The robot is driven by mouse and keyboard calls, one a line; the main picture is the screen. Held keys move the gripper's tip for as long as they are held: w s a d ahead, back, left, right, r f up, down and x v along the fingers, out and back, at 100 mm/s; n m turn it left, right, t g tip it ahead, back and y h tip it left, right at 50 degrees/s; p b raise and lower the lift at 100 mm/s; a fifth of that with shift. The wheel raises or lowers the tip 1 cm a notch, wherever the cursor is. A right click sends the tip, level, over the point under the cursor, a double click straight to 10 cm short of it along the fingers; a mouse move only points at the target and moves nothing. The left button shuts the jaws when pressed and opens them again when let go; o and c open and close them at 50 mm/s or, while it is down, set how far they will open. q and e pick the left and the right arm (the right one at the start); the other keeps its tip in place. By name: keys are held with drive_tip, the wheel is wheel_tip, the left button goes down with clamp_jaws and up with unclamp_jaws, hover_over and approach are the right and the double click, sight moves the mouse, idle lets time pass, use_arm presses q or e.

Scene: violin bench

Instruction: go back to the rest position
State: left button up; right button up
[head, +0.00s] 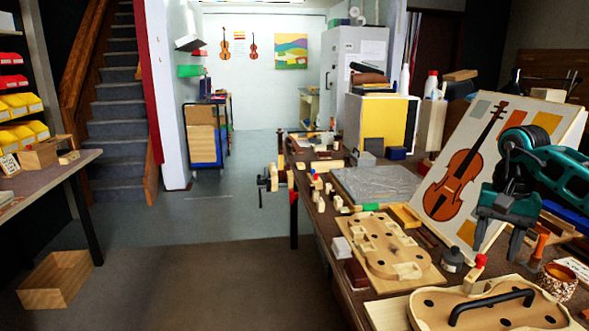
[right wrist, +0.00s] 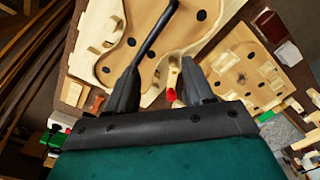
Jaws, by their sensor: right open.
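My right gripper (head: 502,236) is above the workbench (head: 327,238) at the right of the head view, fingers pointing down. In the right wrist view its two fingers (right wrist: 158,82) are apart. A small red-tipped bottle (right wrist: 172,78) shows in the gap between them, and I see no contact. The same bottle (head: 472,275) stands by the near violin form in the head view. My left gripper is not in view.
A violin form with a black handle (head: 490,302) lies nearest, a second wooden form (head: 385,250) behind it. A violin picture board (head: 465,180) stands close to my right arm. The floor (head: 225,270) left of the bench is clear. A wooden crate (head: 55,282) sits far left.

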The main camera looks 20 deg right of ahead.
drive_tip(key=w+a+f+m+t+y, duration=0.1)
drive_tip(key=w+a+f+y, duration=0.2)
drive_tip(key=a, duration=0.6)
drive_tip(key=w+a+f+m+y, duration=0.1)
drive_tip(key=a+f+y, duration=0.4)
drive_tip(key=a, duration=0.5)
drive_tip(key=s+a+m+t+y+p, duration=0.2)
drive_tip(key=a+m+t+y, duration=0.5)
drive_tip(key=a+m, duration=0.95)
drive_tip(key=s+d+f+n+t+h, duration=0.1)
drive_tip(key=s+f+n+h, duration=0.5)
drive_tip(key=n, duration=0.9)
drive_tip(key=s+d+f+n+t+h, duration=0.1)
drive_tip(key=s+f+n+h, duration=0.6)
drive_tip(key=f+n, duration=0.6)
drive_tip(key=s+n+p, duration=0.1)
drive_tip(key=n, duration=0.2)
drive_tip(key=shift+s+d+t, duration=0.15)
drive_tip(key=shift+s+t, duration=0.15)
drive_tip(key=shift+t, duration=0.1)
drive_tip(key=shift+f, duration=0.1)
drive_tip(key=shift+c, duration=0.9)
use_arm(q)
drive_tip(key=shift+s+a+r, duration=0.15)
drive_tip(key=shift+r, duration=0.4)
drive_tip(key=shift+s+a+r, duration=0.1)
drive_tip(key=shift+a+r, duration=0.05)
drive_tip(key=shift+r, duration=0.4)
